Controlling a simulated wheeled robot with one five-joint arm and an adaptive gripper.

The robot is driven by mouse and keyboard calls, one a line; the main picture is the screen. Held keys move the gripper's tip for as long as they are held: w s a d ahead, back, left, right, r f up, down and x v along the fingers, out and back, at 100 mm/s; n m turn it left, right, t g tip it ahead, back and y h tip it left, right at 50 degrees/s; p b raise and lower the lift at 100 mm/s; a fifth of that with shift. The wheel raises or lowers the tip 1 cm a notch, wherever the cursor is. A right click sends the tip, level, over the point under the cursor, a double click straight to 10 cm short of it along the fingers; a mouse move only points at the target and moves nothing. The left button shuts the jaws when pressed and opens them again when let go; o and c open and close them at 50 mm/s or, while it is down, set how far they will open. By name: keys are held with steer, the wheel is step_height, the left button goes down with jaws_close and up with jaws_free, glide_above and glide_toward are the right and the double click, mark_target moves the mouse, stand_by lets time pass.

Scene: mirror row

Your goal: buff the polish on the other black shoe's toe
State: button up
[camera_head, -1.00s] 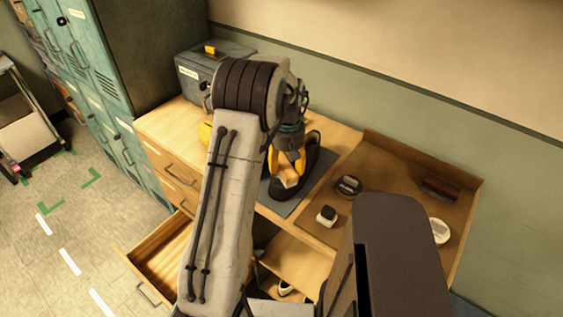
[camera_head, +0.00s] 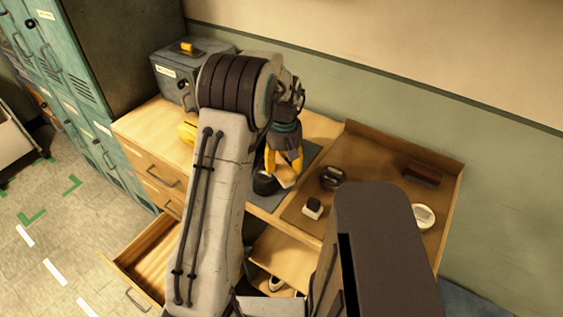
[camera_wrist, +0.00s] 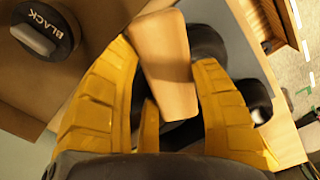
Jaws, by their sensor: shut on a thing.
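My gripper (camera_head: 284,172) is shut on a tan, block-like piece (camera_head: 287,177). The piece shows between the yellow fingers in the wrist view (camera_wrist: 163,60); whether it is cloth or wood I cannot tell. A black shoe (camera_head: 264,184) lies on the grey mat, mostly hidden behind the gripper and arm. Its dark rounded shapes also show behind the held piece in the wrist view (camera_wrist: 208,45). The held piece is over or beside the shoe; contact is unclear. Which end of the shoe faces me is also unclear.
A brown tray (camera_head: 385,215) at right holds a dark tin (camera_head: 333,178), a small black-topped jar (camera_head: 312,207), a brown brush (camera_head: 423,175) and a white round item (camera_head: 423,217). A grey toolbox (camera_head: 180,72) stands at the back left. A drawer (camera_head: 150,257) hangs open.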

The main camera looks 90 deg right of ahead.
mark_target(284, 161)
steer(key=shift+r, duration=0.1)
steer(key=shift+r+p, duration=2.2)
steer(key=shift+r, duration=0.75)
steer(key=shift+r, duration=0.1)
steer(key=shift+r+p, duration=1.15)
steer(key=shift+r, duration=0.3)
steer(key=shift+f, duration=0.1)
